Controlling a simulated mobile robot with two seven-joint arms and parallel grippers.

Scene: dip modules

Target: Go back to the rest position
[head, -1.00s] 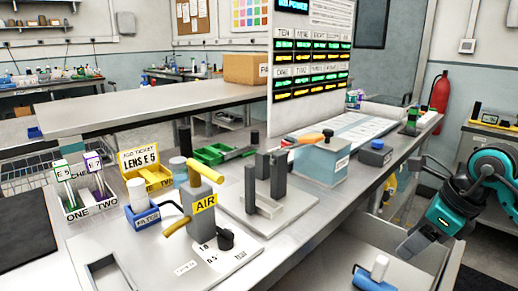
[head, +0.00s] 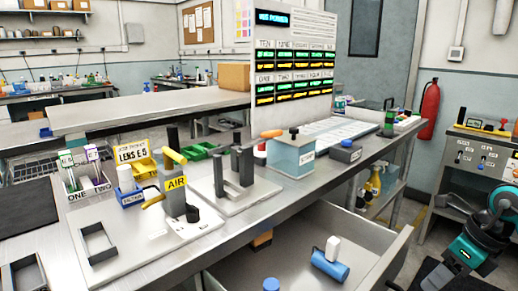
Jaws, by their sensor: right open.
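My right gripper (head: 440,277) is at the lower right corner, dark with a teal wrist above it. It is open and I see nothing between its fingers; its tips are partly cut off by the frame edge. It hangs to the right of the open drawer (head: 372,268), clear of the bench. My left gripper is not in view.
A blue bottle with a white cap (head: 330,262) lies in the drawer. A control cabinet (head: 480,155) stands right.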

